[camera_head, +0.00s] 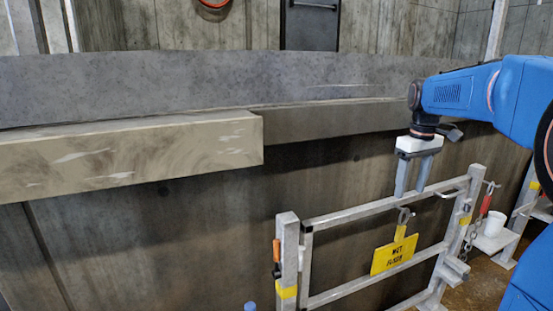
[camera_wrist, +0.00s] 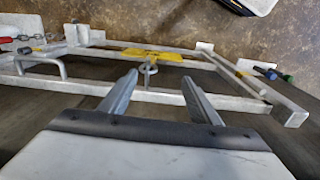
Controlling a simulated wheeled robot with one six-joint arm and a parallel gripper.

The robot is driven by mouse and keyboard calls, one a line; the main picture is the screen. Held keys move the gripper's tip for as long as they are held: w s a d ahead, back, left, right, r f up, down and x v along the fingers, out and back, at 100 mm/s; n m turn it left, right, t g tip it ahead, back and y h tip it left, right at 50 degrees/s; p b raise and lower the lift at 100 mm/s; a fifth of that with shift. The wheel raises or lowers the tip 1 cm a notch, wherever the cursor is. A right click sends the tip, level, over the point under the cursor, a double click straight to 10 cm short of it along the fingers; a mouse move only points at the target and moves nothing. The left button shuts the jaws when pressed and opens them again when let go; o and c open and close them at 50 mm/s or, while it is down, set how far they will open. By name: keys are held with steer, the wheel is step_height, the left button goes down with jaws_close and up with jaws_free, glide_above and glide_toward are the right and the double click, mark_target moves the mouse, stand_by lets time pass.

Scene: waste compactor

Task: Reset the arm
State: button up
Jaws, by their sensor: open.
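My blue arm reaches in from the right in the head view. My gripper (camera_head: 412,190) points down beside the top rail of a grey metal gate. Its two grey fingers are apart, with nothing between them. In the wrist view my gripper (camera_wrist: 160,92) also shows open and empty, its fingers pointing toward the gate. Whether a finger touches the rail cannot be told.
A concrete ledge (camera_head: 130,155) juts from the wall at left. Brown floor lies beyond the gate.

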steer(key=s+a+f+m+t, duration=0.15)
steer(key=s+a, duration=0.25)
steer(key=s, duration=0.4)
steer(key=s+a+f+t, duration=0.1)
steer(key=s+a+f, duration=0.1)
steer(key=s+a, duration=0.45)
steer(key=s+a+f+m+t, duration=0.2)
steer(key=s+f, duration=0.8)
steer(key=s, duration=0.4)
steer(key=shift+s+a+f, duration=0.2)
steer(key=shift+s+a, duration=0.1)
steer(key=shift+s, duration=0.1)
stand_by(0.3)
